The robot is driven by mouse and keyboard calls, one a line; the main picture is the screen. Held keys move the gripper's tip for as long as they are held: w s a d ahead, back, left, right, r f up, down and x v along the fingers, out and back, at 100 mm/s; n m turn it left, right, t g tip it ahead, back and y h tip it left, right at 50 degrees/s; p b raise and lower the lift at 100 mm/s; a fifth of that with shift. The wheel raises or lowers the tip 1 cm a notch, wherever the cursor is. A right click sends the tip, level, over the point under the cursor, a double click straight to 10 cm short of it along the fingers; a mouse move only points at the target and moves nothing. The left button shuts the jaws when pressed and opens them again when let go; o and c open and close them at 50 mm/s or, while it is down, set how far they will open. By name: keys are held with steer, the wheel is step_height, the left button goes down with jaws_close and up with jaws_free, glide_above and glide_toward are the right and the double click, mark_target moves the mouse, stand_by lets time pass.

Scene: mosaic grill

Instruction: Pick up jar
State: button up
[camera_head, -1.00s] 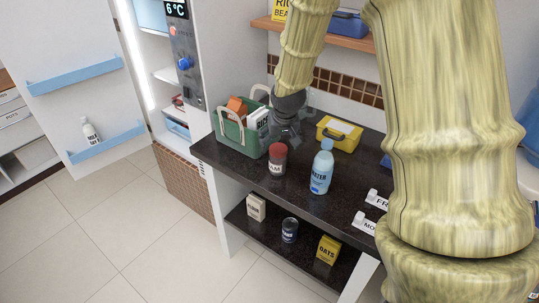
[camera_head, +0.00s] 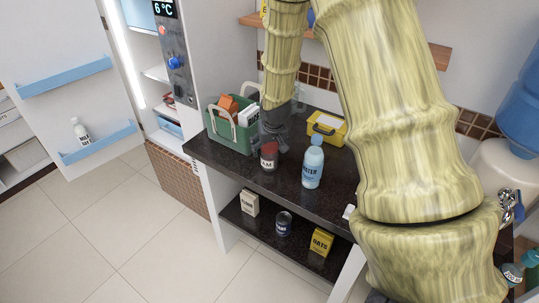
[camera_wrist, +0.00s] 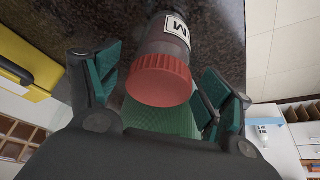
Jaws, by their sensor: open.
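The jar (camera_head: 268,157) stands upright on the dark counter, with a label reading "AM" in part. In the wrist view its red lid (camera_wrist: 160,80) faces me and its dark body and white label show behind. In the wrist view my gripper (camera_wrist: 158,88) is open, with one teal-padded finger on each side of the red lid. I cannot tell whether a pad touches the jar.
A green basket (camera_head: 229,136) with cartons stands left of the jar. A blue water bottle (camera_head: 313,163) stands close at its right, and a yellow box (camera_head: 327,129) behind. The counter (camera_head: 240,165) has a bare front edge. A lower shelf (camera_head: 265,228) holds several goods.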

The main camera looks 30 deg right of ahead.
steer(key=shift+p+x, duration=0.85)
steer(key=shift+x, duration=1.15)
steer(key=shift+c, duration=0.3)
steer(key=c, duration=1.3)
steer(key=shift+o, duration=0.2)
